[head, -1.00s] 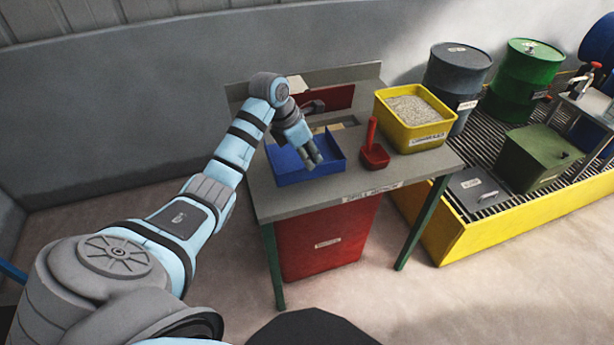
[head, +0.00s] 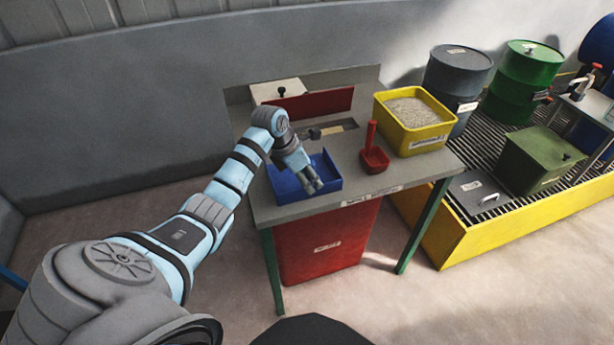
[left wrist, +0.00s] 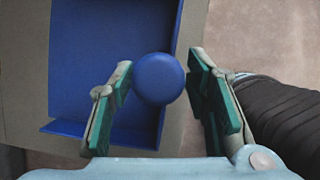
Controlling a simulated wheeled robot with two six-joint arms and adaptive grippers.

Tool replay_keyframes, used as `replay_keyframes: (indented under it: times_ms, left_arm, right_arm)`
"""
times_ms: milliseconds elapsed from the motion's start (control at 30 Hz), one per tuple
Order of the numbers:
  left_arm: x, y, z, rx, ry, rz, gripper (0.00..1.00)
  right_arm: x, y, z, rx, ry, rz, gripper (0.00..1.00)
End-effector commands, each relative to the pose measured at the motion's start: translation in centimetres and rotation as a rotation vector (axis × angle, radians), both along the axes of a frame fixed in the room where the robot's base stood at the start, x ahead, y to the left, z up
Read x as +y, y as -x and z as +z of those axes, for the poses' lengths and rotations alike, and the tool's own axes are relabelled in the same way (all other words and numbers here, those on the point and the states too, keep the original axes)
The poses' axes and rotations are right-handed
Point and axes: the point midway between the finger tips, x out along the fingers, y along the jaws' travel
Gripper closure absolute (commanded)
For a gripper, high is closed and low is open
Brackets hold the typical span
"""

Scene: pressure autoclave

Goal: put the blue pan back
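The blue pan (head: 289,189) is a shallow open tray at the front left of the grey table top. It also shows in the left wrist view (left wrist: 105,55), empty where visible. Its round blue knob (left wrist: 160,78) sits between my left gripper's green pads, close to both. My left gripper (head: 314,187) reaches down at the pan's front side, and it also shows in the left wrist view (left wrist: 163,80). My right gripper is out of view.
A red scoop (head: 375,160) stands right of the pan. A yellow bin of granules (head: 438,133) is on the table's right end. An upright red panel (head: 318,103) and a pale box (head: 277,90) are behind. A yellow-edged grating (head: 478,235) with drums stands at right.

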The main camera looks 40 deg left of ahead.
Motion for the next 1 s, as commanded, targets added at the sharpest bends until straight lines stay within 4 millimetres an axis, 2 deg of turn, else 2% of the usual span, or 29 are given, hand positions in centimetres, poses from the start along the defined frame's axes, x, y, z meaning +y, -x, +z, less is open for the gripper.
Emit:
replay_keyframes:
  times_ms: [133, 267, 500, 600, 700, 1000]
  left_arm:
    - [0.0, 0.0, 0.1, 0.0, 0.0, 0.0, 0.56]
    - [0.3, 0.4, 1.5, -0.001, -0.002, 0.002, 0.56]
    - [1.5, 2.6, 7.6, -0.004, -0.004, 0.001, 0.56]
    - [1.8, 3.4, 9.7, -0.003, -0.003, 0.001, 0.56]
    - [2.0, 4.0, 11.0, -0.001, -0.002, 0.0, 0.56]
    - [2.1, 4.2, 11.4, 0.0, 0.0, 0.001, 0.56]
  right_arm:
    - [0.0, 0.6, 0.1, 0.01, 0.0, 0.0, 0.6]
    - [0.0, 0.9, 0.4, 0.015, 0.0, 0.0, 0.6]
    - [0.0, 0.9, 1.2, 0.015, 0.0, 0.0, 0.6]
    - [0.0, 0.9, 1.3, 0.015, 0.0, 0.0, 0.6]
    - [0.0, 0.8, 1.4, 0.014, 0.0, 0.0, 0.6]
    - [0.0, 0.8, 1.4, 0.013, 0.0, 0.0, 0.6]
